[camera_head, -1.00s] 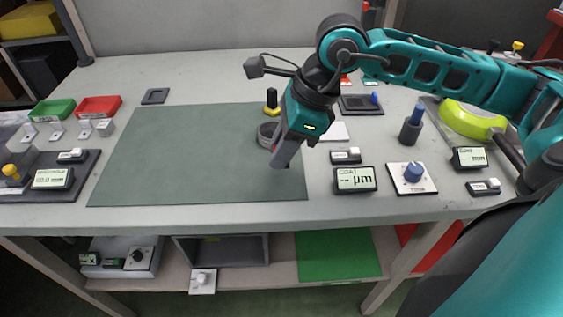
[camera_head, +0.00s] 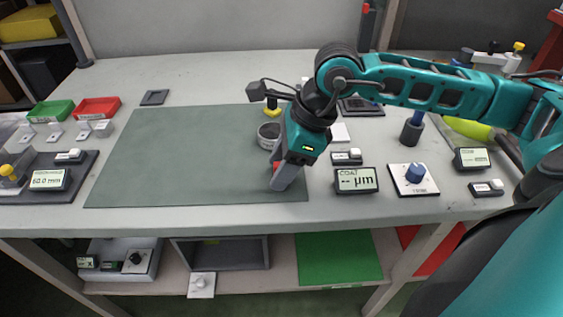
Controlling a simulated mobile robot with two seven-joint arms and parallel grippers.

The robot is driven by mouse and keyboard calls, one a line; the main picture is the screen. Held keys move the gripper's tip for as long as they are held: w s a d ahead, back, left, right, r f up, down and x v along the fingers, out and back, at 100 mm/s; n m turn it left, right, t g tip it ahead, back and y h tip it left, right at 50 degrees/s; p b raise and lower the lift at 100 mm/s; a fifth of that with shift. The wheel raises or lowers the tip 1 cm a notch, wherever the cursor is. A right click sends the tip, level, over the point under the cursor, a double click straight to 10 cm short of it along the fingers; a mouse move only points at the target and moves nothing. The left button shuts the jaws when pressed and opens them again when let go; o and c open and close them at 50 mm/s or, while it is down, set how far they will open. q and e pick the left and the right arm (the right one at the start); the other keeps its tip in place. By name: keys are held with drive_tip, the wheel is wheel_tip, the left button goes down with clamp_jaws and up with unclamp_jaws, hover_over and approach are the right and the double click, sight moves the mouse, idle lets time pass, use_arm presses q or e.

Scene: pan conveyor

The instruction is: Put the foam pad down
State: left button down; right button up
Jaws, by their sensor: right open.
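My right gripper (camera_head: 281,184) is open, low over the right part of the grey-green mat (camera_head: 170,155), near its front right corner. Its fingers point down; the near finger covers what lies between or behind them. A small patch of red shows beside the fingers; I cannot tell what it is. I cannot make out a foam pad for certain. A thin white square (camera_head: 340,132) lies just right of the mat, partly beside my wrist. A dark square plate (camera_head: 154,97) lies behind the mat. My left gripper is not in view.
A round grey ring-like container (camera_head: 268,136) stands right behind the gripper. A COAT display (camera_head: 356,180) and a blue knob (camera_head: 414,173) stand to the right. Green (camera_head: 53,110) and red (camera_head: 97,107) trays stand left. The mat's left and middle are clear.

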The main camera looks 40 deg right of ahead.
drive_tip(key=shift+r+p, duration=0.25)
drive_tip(key=shift+p, duration=0.1)
drive_tip(key=p+v, duration=0.1)
drive_tip(key=v, duration=1.1)
drive_tip(key=shift+a+f, duration=0.1)
